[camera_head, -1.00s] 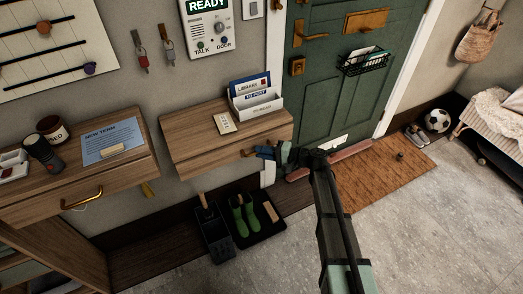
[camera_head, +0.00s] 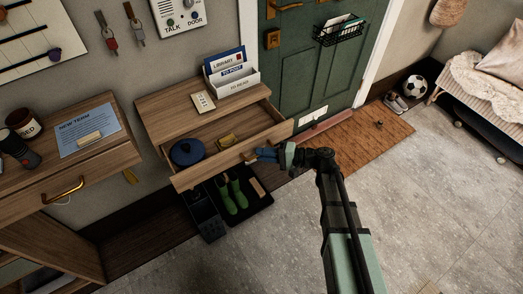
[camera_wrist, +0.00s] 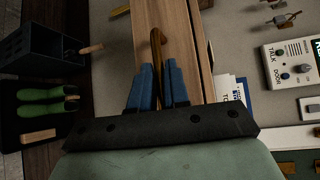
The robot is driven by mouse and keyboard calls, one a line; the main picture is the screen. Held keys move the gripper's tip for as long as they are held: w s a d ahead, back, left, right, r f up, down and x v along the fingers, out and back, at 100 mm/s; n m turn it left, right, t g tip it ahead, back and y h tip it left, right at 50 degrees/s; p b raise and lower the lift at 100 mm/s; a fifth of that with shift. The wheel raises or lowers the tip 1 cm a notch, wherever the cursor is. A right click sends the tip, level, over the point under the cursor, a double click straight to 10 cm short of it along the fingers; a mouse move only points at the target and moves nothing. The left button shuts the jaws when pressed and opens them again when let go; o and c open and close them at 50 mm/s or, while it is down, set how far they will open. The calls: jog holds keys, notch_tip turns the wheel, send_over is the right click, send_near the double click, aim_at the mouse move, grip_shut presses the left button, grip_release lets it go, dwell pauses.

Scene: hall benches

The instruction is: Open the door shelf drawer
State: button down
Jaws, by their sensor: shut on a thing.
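The door shelf drawer (camera_head: 214,163) is a wooden drawer under the wall shelf (camera_head: 170,101) beside the green door. It is pulled out, and its inside shows a round dark blue item (camera_head: 187,152) and a small yellow item (camera_head: 228,141). My gripper (camera_head: 258,154) is at the drawer front, with its blue fingers shut on the brass handle. In the wrist view the handle (camera_wrist: 157,45) runs between the two fingers (camera_wrist: 158,88). The fingers hide part of the handle.
Below the drawer a dark tray holds green boots (camera_head: 233,195). Another shelf with a brass-handled drawer (camera_head: 62,188) stands at left.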

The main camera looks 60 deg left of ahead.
jog(key=c, duration=1.2)
grip_release()
jog(key=v, duration=1.4)
jog(key=shift+f, duration=0.1)
